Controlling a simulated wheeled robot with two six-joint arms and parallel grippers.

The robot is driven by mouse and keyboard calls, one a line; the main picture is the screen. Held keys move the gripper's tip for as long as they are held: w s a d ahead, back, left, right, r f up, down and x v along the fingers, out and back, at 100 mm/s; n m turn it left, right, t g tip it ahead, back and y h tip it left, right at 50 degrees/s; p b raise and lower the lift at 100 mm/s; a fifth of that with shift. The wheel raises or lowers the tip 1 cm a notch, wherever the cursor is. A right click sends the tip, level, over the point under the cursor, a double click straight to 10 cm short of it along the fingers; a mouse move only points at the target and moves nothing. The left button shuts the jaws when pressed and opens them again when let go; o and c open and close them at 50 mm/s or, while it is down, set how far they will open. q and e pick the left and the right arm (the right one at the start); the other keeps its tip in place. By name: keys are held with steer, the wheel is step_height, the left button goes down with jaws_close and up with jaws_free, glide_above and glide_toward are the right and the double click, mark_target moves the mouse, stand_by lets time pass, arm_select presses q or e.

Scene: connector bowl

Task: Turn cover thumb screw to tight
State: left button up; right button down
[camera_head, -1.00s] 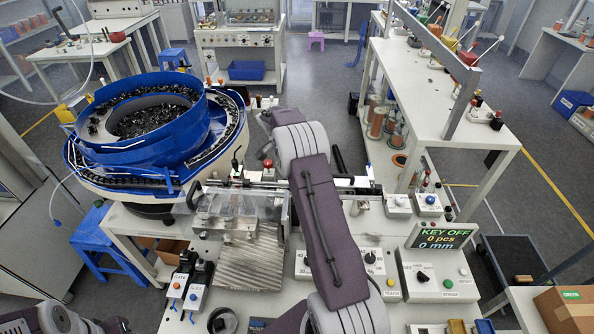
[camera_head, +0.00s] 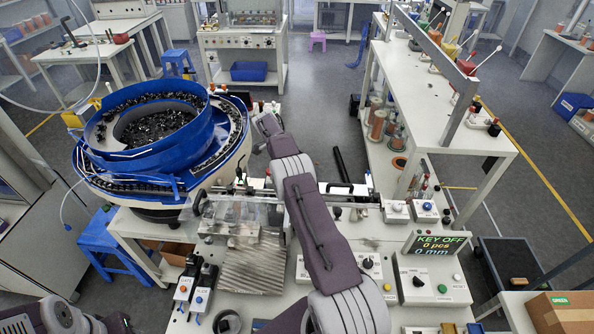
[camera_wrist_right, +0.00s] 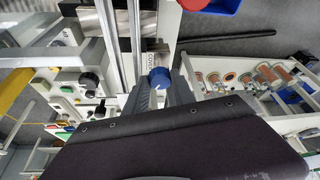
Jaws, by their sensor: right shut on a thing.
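A blue round knob (camera_wrist_right: 158,77) shows in the right wrist view, in front of a pale rail bearing a label that seems to read COVER. My right gripper (camera_wrist_right: 160,88) has its grey fingers on both sides of this knob and is shut on it. The knob's turn angle cannot be read. In the head view my right arm reaches up over the machine table, and its fingertips and the held knob are hidden or too small to make out there. Only part of my left arm shows at the lower left, without its gripper.
A blue bowl feeder (camera_head: 155,135) full of dark parts stands at the left of the machine table. A console with a KEY OFF display (camera_head: 440,243) stands at the right. A clear cover (camera_head: 238,210) and a ribbed plate (camera_head: 254,267) lie left of my right arm.

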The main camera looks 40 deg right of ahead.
stand_by(0.5)
steer(key=c, duration=1.1)
jaws_free()
steer(key=shift+o, duration=0.2)
steer(key=shift+r, duration=0.1)
